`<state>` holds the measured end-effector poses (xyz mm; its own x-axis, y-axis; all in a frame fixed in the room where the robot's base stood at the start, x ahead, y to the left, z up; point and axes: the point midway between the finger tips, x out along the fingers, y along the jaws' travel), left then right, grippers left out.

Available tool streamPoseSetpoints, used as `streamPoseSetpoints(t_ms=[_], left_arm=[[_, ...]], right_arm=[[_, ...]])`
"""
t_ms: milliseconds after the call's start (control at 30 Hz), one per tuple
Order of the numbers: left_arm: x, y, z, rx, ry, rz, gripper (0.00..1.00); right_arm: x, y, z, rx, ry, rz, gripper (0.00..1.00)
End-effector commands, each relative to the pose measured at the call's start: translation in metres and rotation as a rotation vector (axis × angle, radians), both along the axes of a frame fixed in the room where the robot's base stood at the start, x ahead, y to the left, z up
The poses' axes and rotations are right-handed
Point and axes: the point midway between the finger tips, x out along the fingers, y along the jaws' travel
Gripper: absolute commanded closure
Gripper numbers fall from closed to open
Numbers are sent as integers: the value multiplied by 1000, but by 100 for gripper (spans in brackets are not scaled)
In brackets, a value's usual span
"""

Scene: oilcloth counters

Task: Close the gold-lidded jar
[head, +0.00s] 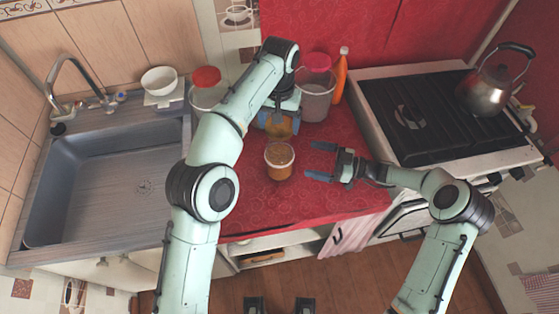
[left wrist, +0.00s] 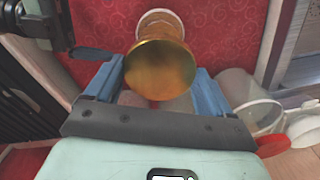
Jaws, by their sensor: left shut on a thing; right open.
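The jar (head: 279,162) stands on the red counter in the head view, its top uncovered and brownish inside. My left gripper (head: 278,122) is shut on the gold lid (head: 279,128), just behind the jar and apart from it in the picture. In the left wrist view the round gold lid (left wrist: 160,70) sits between the blue fingers of my left gripper (left wrist: 160,84). Part of the jar (left wrist: 159,17) shows beyond it, the rest hidden by the lid. My right gripper (head: 321,161) is open and empty, its fingers pointing at the jar from the right.
Two red-lidded containers (head: 206,94) (head: 316,98) and an orange bottle (head: 341,77) stand at the back. A sink (head: 110,180) is left; a stove (head: 445,120) with a kettle (head: 485,90) is right. The red counter's front (head: 300,215) is clear.

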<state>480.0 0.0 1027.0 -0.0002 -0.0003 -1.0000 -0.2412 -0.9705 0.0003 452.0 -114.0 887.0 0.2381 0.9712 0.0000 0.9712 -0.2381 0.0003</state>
Motion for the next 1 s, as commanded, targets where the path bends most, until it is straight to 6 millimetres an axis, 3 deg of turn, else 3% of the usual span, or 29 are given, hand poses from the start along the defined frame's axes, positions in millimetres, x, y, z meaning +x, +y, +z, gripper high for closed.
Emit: streamPoseSetpoints(t_ms=[600, 800, 1000], left_arm=[[0, 0, 0, 0, 0, 0, 45], [0, 0, 0, 0, 0, 0, 45], [0, 0, 0, 0, 0, 0, 45]], right_arm=[[23, 98, 0, 0, -1, 3, 0], [27, 112, 0, 0, 0, 1, 0], [28, 114, 0, -1, 0, 0, 0]])
